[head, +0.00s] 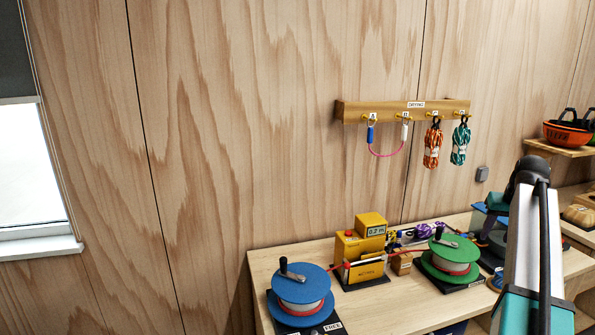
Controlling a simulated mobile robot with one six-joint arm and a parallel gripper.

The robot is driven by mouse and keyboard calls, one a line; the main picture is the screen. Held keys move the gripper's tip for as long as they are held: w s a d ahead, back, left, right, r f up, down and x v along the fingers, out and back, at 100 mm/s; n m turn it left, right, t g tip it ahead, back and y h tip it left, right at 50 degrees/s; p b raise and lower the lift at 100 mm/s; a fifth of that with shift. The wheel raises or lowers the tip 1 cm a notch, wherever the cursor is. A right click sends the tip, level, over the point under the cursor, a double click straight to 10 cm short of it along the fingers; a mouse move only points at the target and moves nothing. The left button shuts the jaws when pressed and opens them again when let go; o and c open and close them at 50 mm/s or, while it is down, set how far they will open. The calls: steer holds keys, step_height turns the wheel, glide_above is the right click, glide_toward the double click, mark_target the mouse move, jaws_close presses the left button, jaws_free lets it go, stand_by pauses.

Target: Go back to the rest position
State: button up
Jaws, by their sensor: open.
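My arm (530,240) rises from the bottom edge at the right of the head view, a pale link with a teal lower part and a black joint at its top. A dark cable runs along it. The end of the arm and my gripper do not show; they may be hidden behind this link. I cannot see anything held.
A wooden bench (265,262) carries a blue reel (300,287), a yellow measuring device (360,245) reading 0.2 m and a green reel (450,258). Above, a wall rail (360,111) holds a pink cord and two rope bundles. An orange helmet (567,133) sits on a shelf at right.

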steer(key=s+a+f+g+y, duration=0.1)
steer(key=a+f, duration=0.5)
steer(key=f, duration=0.4)
steer(key=s+a+f+n+g, duration=0.1)
steer(key=a+f, duration=0.5)
steer(key=f, duration=0.5)
steer(key=a+f+g+y, duration=0.1)
steer(key=a+f, duration=0.5)
steer(key=f, duration=0.4)
steer(key=s+a+f+n+g, duration=0.1)
steer(key=s+a+f, duration=0.55)
steer(key=f, duration=0.25)
steer(key=s+a+f+g, duration=0.2)
steer(key=s+a+f, duration=0.3)
steer(key=a+f, duration=0.25)
steer(key=s+a+f+n+g, duration=0.1)
steer(key=s+a+f, duration=0.35)
steer(key=s, duration=0.55)
steer(key=s+a+f+g, duration=0.1)
steer(key=s+a+f, duration=0.4)
steer(key=s, duration=0.4)
steer(key=s+a+f+n+g, duration=0.1)
steer(key=s+a+f+g, duration=0.15)
steer(key=s+f, duration=0.55)
step_height(320, 180, down, 10)
steer(key=s+b, duration=0.1)
steer(key=b, duration=1.1)
steer(key=shift+s+h, duration=0.3)
steer(key=shift+s, duration=0.1)
